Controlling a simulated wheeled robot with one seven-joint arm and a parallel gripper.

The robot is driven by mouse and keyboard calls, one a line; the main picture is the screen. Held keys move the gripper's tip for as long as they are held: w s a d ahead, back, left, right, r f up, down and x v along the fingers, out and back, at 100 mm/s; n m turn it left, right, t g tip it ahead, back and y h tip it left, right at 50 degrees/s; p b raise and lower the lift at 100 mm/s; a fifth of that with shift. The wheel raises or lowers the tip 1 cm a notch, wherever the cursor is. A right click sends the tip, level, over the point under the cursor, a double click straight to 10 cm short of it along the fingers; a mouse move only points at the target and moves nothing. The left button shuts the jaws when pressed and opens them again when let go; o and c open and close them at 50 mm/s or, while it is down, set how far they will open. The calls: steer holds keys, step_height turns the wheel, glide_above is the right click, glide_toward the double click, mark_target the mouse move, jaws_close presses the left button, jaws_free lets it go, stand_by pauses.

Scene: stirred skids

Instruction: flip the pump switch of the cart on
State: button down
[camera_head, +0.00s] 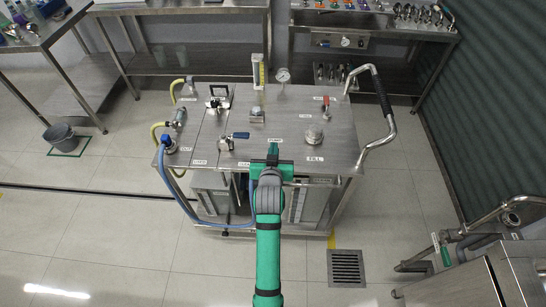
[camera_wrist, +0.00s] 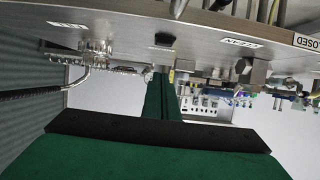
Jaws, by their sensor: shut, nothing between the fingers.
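The cart (camera_head: 194,128) is a steel-topped unit with labelled fittings, in the middle of the head view. My green gripper (camera_head: 273,148) is shut and empty over the front middle of its top. A small label that seems to read PUMP (camera_head: 274,141) lies just beyond the fingertips. In the wrist view, the picture is upside down; a small black part, perhaps the pump switch (camera_wrist: 165,39), is on the cart top just past my gripper (camera_wrist: 160,75). I cannot tell its setting or whether the fingers touch it. In the head view my gripper hides that spot.
A blue-handled valve (camera_head: 237,136) stands left of my gripper, and a round cap (camera_head: 314,134) right of it. A red-handled valve (camera_head: 326,104), gauge (camera_head: 283,76) and flow tube (camera_head: 258,75) stand farther back. A push handle (camera_head: 380,105) juts out right. A blue hose (camera_head: 172,190) hangs left.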

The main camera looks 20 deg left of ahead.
steer(key=shift+s+d+f, duration=0.1)
steer(key=shift+s+f, duration=0.05)
steer(key=shift+f, duration=0.85)
steer(key=shift+s+f, duration=0.1)
steer(key=shift+f, duration=0.9)
steer(key=shift+s+f, duration=0.1)
steer(key=shift+f, duration=0.35)
steer(key=shift+r, duration=0.15)
steer(key=shift+r, duration=0.8)
steer(key=shift+r, duration=0.1)
